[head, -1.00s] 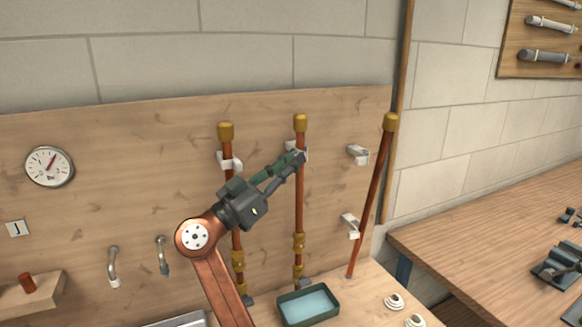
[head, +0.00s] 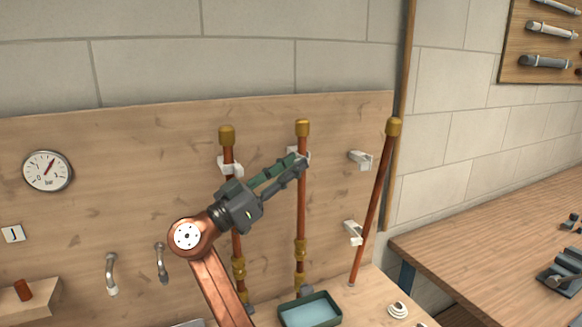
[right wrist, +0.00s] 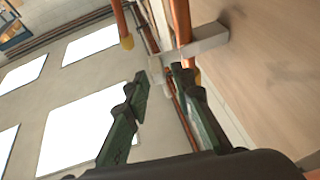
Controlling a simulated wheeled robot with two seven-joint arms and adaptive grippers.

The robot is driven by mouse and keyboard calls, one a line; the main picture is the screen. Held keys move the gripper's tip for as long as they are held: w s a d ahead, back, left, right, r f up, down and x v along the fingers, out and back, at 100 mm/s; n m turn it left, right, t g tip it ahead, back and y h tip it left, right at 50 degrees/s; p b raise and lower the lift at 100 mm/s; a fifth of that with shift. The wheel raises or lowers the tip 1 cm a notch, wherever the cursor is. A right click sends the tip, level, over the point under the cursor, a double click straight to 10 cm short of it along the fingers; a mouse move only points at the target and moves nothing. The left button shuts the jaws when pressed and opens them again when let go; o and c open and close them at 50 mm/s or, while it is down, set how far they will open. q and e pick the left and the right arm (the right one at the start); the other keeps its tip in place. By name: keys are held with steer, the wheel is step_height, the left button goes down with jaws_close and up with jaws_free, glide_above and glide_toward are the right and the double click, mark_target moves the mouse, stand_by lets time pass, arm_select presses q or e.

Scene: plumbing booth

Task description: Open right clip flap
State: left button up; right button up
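Three copper pipes with brass caps stand at a wooden panel: the left pipe (head: 236,205), the middle pipe (head: 301,215) and the leaning right pipe (head: 377,195). My right gripper (head: 301,161) is at the white upper clip (head: 306,155) of the middle pipe and partly hides it. In the right wrist view my right gripper (right wrist: 160,75) has its fingers apart. A pale clip part (right wrist: 157,66) shows between or just behind the tips; I cannot tell if they touch it. The clip's arm (right wrist: 205,38) runs to the panel. My left gripper is not in view.
Empty white clips, an upper one (head: 360,159) and a lower one (head: 353,232), are on the panel by the leaning pipe. The left pipe has its own clip (head: 230,168). A green tray (head: 309,311) is below. A workbench (head: 480,235) stands right.

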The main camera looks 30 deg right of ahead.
steer(key=shift+o, duration=0.4)
steer(key=v, duration=1.2)
